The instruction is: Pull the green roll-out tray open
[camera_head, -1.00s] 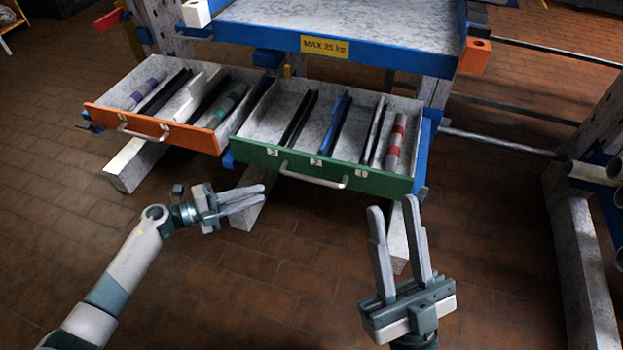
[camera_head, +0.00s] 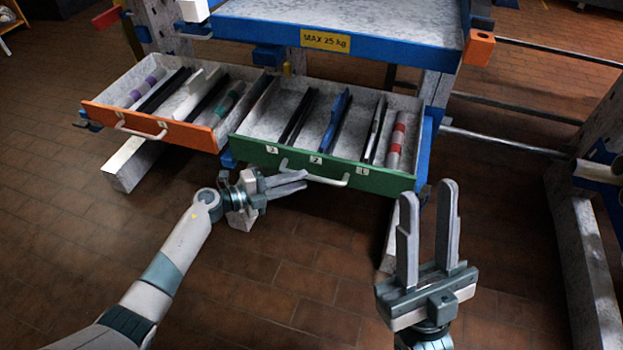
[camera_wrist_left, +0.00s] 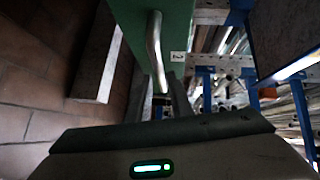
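The green roll-out tray (camera_head: 260,153) sticks out from under the blue-edged shelf, and its inside shows. Its front has a pale bar handle (camera_head: 330,181) and small numbered labels. My left gripper (camera_head: 306,179) is open, with its fingertips at the left part of the handle. I cannot tell whether the bar lies between the fingers. In the left wrist view the handle (camera_wrist_left: 155,45) runs along the green front (camera_wrist_left: 128,22), down to near the fingers. My right gripper (camera_head: 428,192) is open and empty, in front of the tray's right end.
An orange-fronted tray (camera_head: 150,127) stands out beside the green one on the left. A shelf (camera_head: 370,51) marked MAX 25 kg is above. The tiled floor in front is clear.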

